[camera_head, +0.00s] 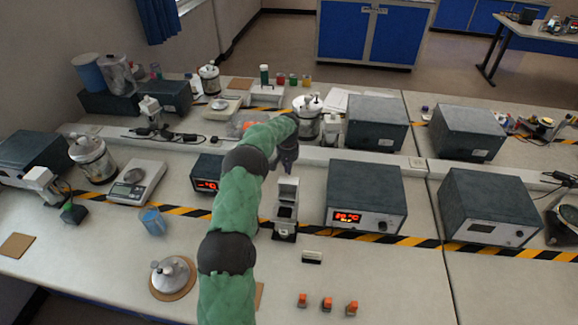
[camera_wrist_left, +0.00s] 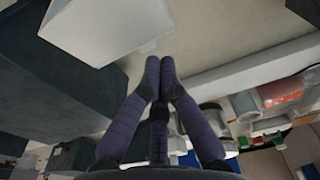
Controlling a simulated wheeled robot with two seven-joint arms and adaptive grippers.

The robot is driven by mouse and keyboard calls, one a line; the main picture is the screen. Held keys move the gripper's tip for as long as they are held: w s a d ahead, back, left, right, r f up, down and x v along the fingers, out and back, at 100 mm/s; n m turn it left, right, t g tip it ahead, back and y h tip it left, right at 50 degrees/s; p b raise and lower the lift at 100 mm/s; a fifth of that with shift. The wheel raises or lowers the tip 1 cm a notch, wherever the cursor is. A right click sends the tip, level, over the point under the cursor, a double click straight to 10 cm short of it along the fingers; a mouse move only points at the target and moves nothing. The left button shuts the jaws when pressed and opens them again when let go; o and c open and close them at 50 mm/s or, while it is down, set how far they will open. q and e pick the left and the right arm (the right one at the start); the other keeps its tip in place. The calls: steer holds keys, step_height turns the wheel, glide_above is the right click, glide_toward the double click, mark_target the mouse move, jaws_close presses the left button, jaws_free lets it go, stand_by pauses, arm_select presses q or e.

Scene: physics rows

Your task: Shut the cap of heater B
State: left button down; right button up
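A small heater block (camera_head: 285,228) stands in front of the light ledge, left of a dark box with a lit red display (camera_head: 366,200). Its pale cap (camera_head: 287,188) stands raised at the back, and a dark opening shows in front of it. I cannot read a letter on it, so I cannot confirm it is heater B. My left gripper (camera_head: 288,160) is just behind and above the raised cap, apart from it as far as I can tell. In the left wrist view its two fingers (camera_wrist_left: 159,66) are together with nothing between them. My right gripper is out of view.
A second display box (camera_head: 207,172) stands left of my arm, with a balance (camera_head: 136,182) beyond it. A blue beaker (camera_head: 153,221) and a metal-lidded vessel (camera_head: 171,274) stand at the front left. Several small orange-topped pieces (camera_head: 327,304) lie in front. The bench front right is clear.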

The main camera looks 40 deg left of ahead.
arm_select(q)
steer(key=shift+s+d+r, duration=0.15)
steer(key=shift+s+d, duration=0.1)
steer(key=shift+s, duration=0.2)
